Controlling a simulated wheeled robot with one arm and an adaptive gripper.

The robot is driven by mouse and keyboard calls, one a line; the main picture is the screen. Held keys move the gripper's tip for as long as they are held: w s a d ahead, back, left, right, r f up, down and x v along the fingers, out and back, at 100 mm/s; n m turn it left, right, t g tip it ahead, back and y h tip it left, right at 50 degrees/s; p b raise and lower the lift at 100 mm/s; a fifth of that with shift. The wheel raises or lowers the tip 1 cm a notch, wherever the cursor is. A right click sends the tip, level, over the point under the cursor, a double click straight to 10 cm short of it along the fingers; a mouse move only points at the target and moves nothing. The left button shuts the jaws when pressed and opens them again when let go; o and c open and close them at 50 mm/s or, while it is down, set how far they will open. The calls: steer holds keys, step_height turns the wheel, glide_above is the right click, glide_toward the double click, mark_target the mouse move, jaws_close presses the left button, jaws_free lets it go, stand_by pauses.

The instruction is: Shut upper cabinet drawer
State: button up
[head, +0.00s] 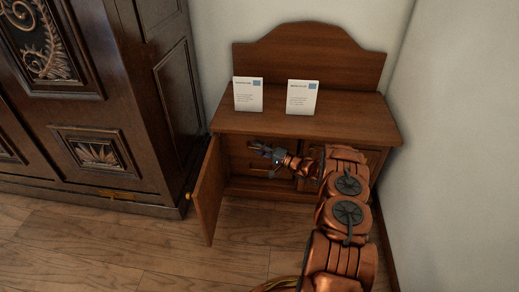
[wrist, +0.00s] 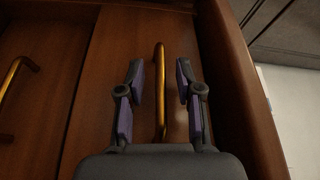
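The brown wooden cabinet (head: 310,118) stands against the back wall with its left door (head: 208,190) swung open. Drawer fronts show inside the opening, and my arm partly covers them. My gripper (head: 262,150) is at the upper drawer (head: 240,146) in the head view. In the wrist view, my gripper (wrist: 158,85) is open, its fingers on either side of a brass handle (wrist: 160,90), with gaps showing on both sides. A neighbouring drawer's brass handle (wrist: 14,90) shows at the left. I cannot tell how far the upper drawer stands out.
Two white cards (head: 248,94) (head: 302,97) stand on the cabinet top. A dark carved armoire (head: 110,110) stands close on the left, near the open door. A pale wall (head: 450,130) is close on the right. Wooden floor (head: 130,245) is clear in front.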

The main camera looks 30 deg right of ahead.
steer(key=r+v, duration=0.1)
steer(key=v, duration=1.1)
steer(key=shift+f, duration=0.45)
steer(key=shift+c, duration=0.3)
